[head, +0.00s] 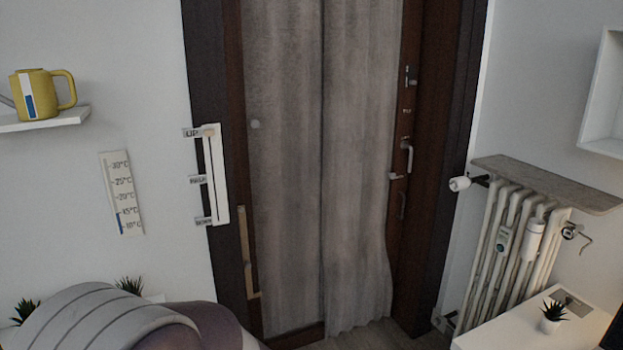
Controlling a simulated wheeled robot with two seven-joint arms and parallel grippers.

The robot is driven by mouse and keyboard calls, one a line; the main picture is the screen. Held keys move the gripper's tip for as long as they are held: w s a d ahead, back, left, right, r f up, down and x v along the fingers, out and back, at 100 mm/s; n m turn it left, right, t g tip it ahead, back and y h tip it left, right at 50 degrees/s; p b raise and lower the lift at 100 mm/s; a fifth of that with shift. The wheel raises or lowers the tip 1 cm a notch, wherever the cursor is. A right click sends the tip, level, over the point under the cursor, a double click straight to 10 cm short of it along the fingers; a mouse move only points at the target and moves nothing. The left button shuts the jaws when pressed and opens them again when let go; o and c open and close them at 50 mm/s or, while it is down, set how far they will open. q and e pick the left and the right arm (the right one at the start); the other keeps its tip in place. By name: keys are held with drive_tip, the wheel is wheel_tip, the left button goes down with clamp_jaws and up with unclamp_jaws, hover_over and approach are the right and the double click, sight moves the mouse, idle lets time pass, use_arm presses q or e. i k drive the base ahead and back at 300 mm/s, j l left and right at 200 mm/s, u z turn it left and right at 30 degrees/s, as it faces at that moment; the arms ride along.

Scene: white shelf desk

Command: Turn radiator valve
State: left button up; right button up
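A white ribbed radiator (503,245) stands against the right wall under a stone-coloured shelf (545,183). A white round valve knob (459,184) sticks out to the left from the radiator's upper left end, on a dark fitting. It is clear of the door frame and nothing covers it. Neither of my grippers shows in the head view, so whether they are open or shut is not seen.
A white desk (585,325) with a small potted plant (552,316) stands in front of the radiator at lower right. A grey ribbed rounded object (95,320) fills the lower left. A curtained door (320,170) stands mid-view. Bare floor shows narrowly below it.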

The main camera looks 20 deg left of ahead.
sight(461, 183)
drive_tip(key=u, duration=1.75)
drive_tip(key=i+l+z, duration=0.9)
drive_tip(key=i+z, duration=0.45)
drive_tip(key=i, duration=0.15)
drive_tip(key=i+j+z, duration=0.1)
drive_tip(key=i+z, duration=0.3)
drive_tip(key=i, duration=0.15)
drive_tip(key=i+j+z, duration=0.25)
drive_tip(key=i+z, duration=0.2)
drive_tip(key=i+j+z, duration=0.45)
drive_tip(key=i, duration=0.1)
